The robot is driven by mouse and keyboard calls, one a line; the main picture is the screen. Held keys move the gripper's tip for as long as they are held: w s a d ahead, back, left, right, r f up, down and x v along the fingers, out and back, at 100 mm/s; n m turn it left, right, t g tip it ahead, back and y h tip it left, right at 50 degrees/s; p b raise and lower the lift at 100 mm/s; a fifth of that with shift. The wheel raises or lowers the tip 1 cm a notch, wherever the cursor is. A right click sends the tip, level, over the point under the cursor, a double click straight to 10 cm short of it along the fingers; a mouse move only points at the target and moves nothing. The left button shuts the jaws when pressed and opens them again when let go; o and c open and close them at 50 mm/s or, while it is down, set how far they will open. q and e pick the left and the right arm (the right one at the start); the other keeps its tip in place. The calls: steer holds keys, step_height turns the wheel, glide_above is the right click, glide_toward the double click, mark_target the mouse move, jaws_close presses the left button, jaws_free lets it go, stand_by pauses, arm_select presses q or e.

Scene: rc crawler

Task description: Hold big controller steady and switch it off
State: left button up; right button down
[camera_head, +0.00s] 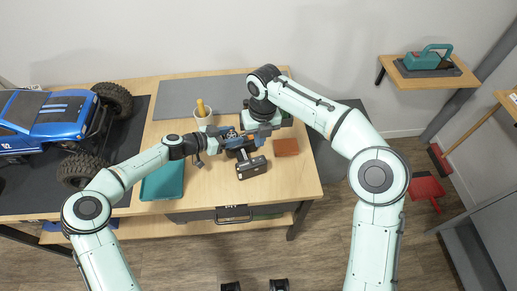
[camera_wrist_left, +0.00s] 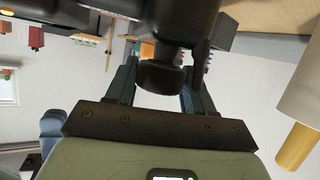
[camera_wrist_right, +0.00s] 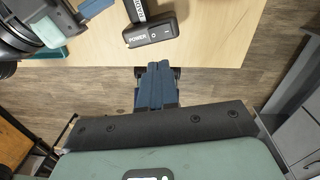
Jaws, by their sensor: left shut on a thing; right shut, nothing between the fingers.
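The big controller (camera_head: 251,168) is black and stands on the wooden table near its front edge. Its base, marked POWER with switch symbols, shows at the top of the right wrist view (camera_wrist_right: 152,33). My left gripper (camera_head: 224,139) is shut on the controller's upper part, which fills the top middle of the left wrist view (camera_wrist_left: 165,75). My right gripper (camera_head: 260,132) is close beside the controller's upper part in the head view. In the right wrist view its fingers (camera_wrist_right: 156,66) are shut and empty, apart from the POWER base. The exact contact of the left fingers is partly hidden.
A blue truck (camera_head: 42,118) stands on a dark mat at the left. A teal tray (camera_head: 163,184), a cup (camera_head: 203,121) with a yellow handle and a red-brown block (camera_head: 286,147) surround the workspace. A wall shelf (camera_head: 442,80) holds a teal tool.

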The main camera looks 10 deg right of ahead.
mark_target(254, 161)
step_height(254, 161, up, 4)
steer(key=shift+d+f, duration=0.1)
stand_by(0.4)
steer(key=shift+w+d+n+y, duration=0.1)
steer(key=shift+w+n+y, duration=0.2)
steer(key=shift+n+y, duration=0.1)
steer(key=f, duration=0.4)
steer(key=a+f, duration=0.1)
steer(key=f, duration=0.8)
steer(key=shift+s+a+f, duration=0.2)
steer(key=shift+a+f, duration=0.15)
steer(key=shift+f, duration=0.05)
